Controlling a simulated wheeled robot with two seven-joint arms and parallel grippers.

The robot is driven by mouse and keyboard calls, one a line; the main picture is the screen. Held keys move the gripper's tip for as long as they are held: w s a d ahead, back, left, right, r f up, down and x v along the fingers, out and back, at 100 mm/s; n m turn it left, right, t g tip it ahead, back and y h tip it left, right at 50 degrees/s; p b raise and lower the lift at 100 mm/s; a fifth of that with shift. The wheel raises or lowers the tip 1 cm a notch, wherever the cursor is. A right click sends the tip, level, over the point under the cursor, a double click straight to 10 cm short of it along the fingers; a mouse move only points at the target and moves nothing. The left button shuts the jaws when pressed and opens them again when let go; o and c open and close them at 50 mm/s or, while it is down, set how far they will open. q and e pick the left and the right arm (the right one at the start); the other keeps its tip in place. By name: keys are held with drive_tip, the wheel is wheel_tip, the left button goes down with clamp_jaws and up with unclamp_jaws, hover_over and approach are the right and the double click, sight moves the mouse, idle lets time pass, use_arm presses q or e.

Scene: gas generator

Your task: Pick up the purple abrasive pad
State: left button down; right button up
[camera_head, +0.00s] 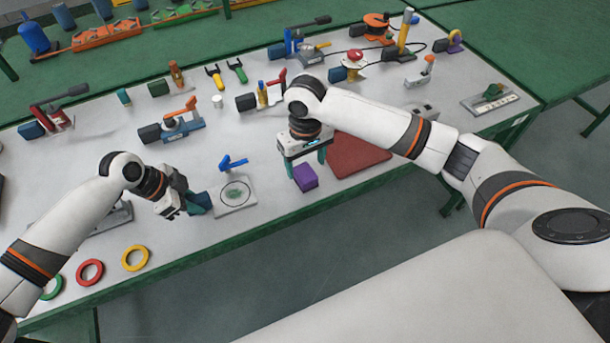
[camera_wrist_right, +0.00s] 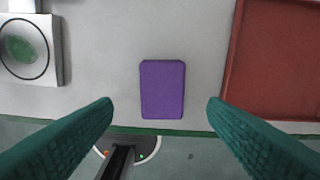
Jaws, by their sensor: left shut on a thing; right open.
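The purple abrasive pad (camera_head: 306,178) lies on the white table top near its front edge. In the right wrist view the purple pad (camera_wrist_right: 162,89) is centred between the two teal fingers. My right gripper (camera_head: 307,168) is open and points down over the pad; its fingers (camera_wrist_right: 160,108) stand apart on either side with nothing held. The gripper partly hides that block.
A red mat (camera_head: 357,156) lies just right of the pad. A grey plate with a ring (camera_head: 236,195) and a blue clamp (camera_head: 233,162) lie to its left. Red (camera_head: 90,272) and yellow (camera_head: 135,258) rings are at the front left. Several clamps stand farther back.

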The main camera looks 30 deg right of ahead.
sight(305, 172)
drive_tip(key=shift+w+d+f, duration=0.1)
drive_tip(key=shift+w+f, duration=0.1)
drive_tip(key=shift+f, duration=1.2)
drive_tip(key=shift+w+f, duration=0.15)
drive_tip(key=shift+f, duration=1.2)
drive_tip(key=shift+c, duration=0.6)
drive_tip(key=c, duration=0.9)
drive_tip(key=shift+c, duration=0.2)
drive_tip(key=shift+r, duration=0.1)
wheel_tip(305, 172, up, 10)
drive_tip(key=shift+f, duration=0.1)
